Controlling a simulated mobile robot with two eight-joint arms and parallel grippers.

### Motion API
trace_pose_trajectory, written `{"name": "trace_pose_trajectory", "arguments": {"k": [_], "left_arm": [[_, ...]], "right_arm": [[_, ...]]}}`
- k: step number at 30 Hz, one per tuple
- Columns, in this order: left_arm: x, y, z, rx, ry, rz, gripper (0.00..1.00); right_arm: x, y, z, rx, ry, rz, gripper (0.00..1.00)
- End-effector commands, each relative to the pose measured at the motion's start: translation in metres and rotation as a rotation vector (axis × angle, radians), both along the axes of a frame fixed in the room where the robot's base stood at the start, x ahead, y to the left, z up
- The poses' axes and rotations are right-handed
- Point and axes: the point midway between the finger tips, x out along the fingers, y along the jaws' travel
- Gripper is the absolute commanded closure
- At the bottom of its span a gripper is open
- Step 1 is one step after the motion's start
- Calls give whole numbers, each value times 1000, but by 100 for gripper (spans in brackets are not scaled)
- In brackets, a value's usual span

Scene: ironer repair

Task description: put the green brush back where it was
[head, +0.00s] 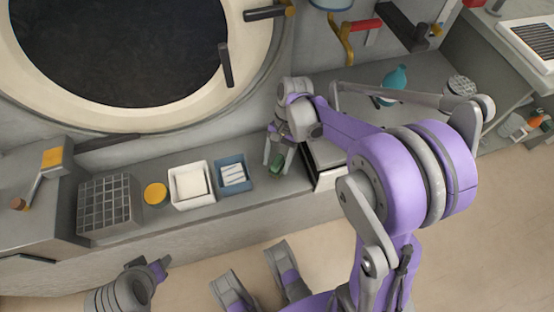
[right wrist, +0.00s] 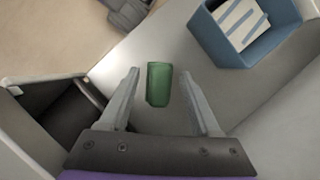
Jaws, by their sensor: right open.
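The green brush (head: 277,163) is on the grey ledge, to the right of the blue box; only its green block shows. My right gripper (head: 279,158) reaches down over it from above. In the right wrist view the green brush (right wrist: 158,84) lies between the two spread fingers (right wrist: 158,88), with a visible gap on each side. The right gripper is open.
The blue box (head: 233,174) with white strips, a white tray (head: 191,184), a yellow round thing (head: 155,193) and a grey grid basket (head: 108,204) line the ledge. An open-fronted dark compartment (right wrist: 66,112) is close by the right gripper. A teal bottle (head: 393,82) stands farther right.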

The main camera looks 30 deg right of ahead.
Motion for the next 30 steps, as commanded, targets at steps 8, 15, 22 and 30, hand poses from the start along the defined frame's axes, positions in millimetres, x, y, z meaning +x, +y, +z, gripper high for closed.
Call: {"name": "trace_pose_trajectory", "arguments": {"k": [8,15,22,30], "left_arm": [[-1,0,13,0,-5,0,50],[-2,0,26,0,-9,0,50],[-2,0,31,0,-11,0,50],[-2,0,30,0,-11,0,50]], "right_arm": [[7,-12,35,0,-1,-3,36],[17,-28,79,0,0,-1,36],[22,-36,98,0,0,-1,36],[22,-36,99,0,-1,2,36]]}}
